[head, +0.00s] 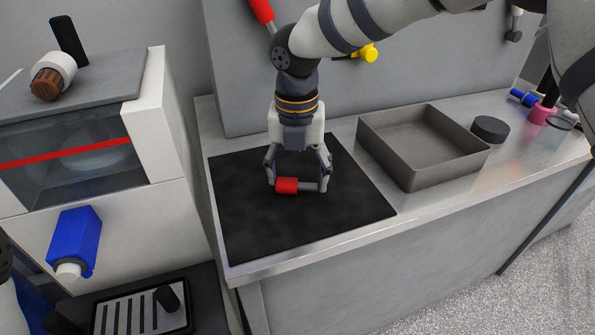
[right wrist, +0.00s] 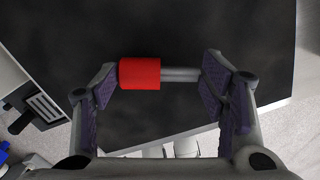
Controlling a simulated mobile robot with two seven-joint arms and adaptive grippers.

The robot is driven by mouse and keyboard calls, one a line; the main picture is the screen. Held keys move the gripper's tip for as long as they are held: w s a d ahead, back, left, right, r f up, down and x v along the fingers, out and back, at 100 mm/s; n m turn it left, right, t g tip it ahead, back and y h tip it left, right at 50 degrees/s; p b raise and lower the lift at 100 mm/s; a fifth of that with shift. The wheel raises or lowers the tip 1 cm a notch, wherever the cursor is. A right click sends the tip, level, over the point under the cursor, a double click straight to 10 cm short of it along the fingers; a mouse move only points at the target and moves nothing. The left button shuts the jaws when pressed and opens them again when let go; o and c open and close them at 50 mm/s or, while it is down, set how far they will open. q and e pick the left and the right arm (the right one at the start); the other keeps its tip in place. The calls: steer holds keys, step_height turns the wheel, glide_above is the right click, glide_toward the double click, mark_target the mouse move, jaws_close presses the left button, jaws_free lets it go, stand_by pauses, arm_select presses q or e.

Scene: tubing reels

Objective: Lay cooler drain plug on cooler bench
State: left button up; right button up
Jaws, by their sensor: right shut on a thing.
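The drain plug looks like a red cylinder (head: 287,186) with a thin grey stem; it also shows in the right wrist view as a red body (right wrist: 139,73) with its stem to the right. My right gripper (head: 298,186) is shut on it lengthwise, one finger at the red end and the other at the stem end. The plug lies level at the black mat (head: 250,225) on the metal cooler bench (head: 440,200). I cannot tell whether it touches the mat. My left gripper is not in view.
An empty grey tray (head: 425,147) stands right of the mat, with a black puck (head: 490,129) beyond it. A machine with a blue tap (head: 75,240) and a slotted drip tray (head: 140,310) stands left. The mat around the gripper is clear.

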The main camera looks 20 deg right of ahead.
mark_target(297, 179)
steer(key=o, duration=1.2)
steer(key=shift+f, duration=0.1)
step_height(297, 179, up, 12)
steer(key=shift+s+a+r, duration=0.1)
steer(key=shift+s+r, duration=0.05)
steer(key=shift+r, duration=0.05)
